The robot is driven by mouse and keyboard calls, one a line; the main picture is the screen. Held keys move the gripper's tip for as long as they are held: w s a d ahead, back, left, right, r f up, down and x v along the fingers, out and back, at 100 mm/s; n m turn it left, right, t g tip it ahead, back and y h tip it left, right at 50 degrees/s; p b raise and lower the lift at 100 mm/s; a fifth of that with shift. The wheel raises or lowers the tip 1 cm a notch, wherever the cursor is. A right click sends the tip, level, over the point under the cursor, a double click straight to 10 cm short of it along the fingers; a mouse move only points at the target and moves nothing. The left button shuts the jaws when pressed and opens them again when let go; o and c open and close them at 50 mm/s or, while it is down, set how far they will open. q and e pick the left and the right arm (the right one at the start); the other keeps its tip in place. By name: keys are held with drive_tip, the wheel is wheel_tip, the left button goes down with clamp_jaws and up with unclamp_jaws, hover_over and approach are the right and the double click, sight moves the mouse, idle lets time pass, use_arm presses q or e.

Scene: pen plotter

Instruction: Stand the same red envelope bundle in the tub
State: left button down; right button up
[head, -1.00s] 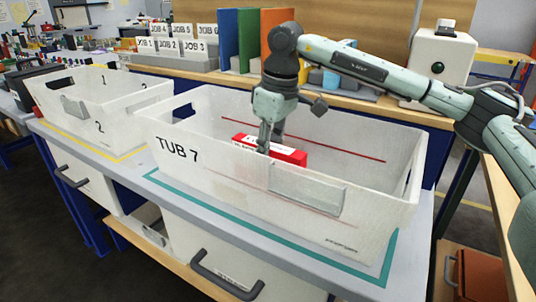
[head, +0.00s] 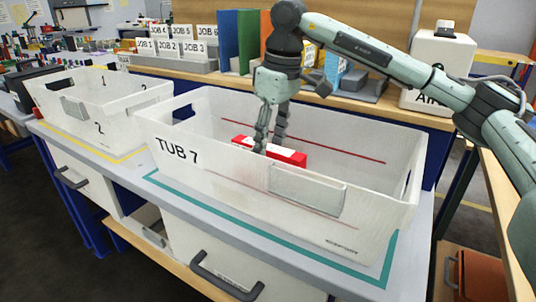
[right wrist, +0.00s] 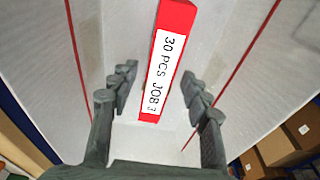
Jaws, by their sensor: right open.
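The red envelope bundle (head: 299,160) is inside the white tub marked TUB 7 (head: 230,175). Its narrow top face with a white label shows above the near wall, which hides its lower part. In the right wrist view, the label on the bundle (right wrist: 161,72) reads "30 PCS JOB", with a last figure I cannot read surely. My right gripper (head: 268,147) is open just over the bundle. In the right wrist view its fingers (right wrist: 157,92) are spread to either side, apart from the bundle. The bundle seems to stand on edge. My left gripper is not in view.
A second white tub (head: 110,120) stands to the left. Behind the tub, a shelf (head: 400,112) bears job-labelled holders (head: 170,58), upright coloured boards (head: 228,42) and a white machine (head: 440,70). The tub's walls surround my gripper; its right half looks empty.

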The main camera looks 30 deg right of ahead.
drive_tip(key=r, duration=0.5)
drive_tip(key=s+r, duration=0.1)
drive_tip(key=r, duration=0.2)
drive_tip(key=shift+d+r, duration=0.15)
drive_tip(key=shift+d, duration=0.15)
